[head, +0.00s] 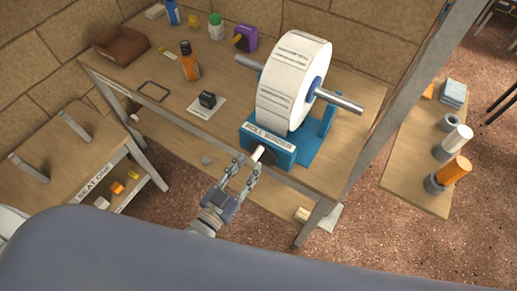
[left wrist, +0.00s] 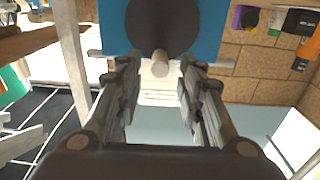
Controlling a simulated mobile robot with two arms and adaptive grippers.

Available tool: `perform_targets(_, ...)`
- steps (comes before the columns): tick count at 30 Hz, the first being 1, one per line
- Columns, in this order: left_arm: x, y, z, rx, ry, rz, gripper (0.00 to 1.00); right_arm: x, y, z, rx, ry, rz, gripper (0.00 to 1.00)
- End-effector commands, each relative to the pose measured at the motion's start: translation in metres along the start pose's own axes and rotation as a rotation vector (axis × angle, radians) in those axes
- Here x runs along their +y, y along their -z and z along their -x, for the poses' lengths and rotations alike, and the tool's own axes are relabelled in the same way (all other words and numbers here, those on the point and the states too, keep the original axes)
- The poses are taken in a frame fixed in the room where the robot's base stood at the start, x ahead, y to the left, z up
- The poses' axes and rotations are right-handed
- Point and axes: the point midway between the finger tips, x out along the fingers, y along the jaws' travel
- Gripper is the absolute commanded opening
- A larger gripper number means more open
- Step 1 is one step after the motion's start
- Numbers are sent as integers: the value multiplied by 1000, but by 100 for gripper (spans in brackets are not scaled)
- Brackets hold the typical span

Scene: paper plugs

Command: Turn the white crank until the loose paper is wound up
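The blue roll winder (head: 268,147) stands at the table's front edge, with a large roll of printed white paper (head: 293,75) on a grey bar. The short white crank handle (head: 259,152) sticks out of the winder's front. It also shows in the left wrist view (left wrist: 159,65), in front of a dark disc on the blue face. My left gripper (head: 246,171) is open, with its fingertips pointing at the winder. In the left wrist view the handle lies between the spread fingers, with a gap on each side. I cannot make out a loose paper end. My right gripper is out of view.
A small black object (head: 207,99) sits on a white card left of the winder. An orange-brown bottle (head: 190,67), a brown tray (head: 120,46) and a purple item (head: 246,38) stand farther back. A table leg (head: 319,222) stands right of my left gripper.

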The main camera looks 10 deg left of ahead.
Motion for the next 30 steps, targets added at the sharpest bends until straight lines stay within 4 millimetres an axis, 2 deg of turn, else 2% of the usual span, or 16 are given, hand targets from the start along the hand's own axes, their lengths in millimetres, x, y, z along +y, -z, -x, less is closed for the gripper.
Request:
perform_targets(15,0,0,-30,-1,-1,0,35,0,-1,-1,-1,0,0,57)
perform_targets(25,0,0,-33,-1,-1,0,35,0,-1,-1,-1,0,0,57)
perform_targets(27,0,0,-32,-1,-1,0,22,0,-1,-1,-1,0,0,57)
perform_targets(30,0,0,-32,-1,-1,0,8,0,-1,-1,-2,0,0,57)
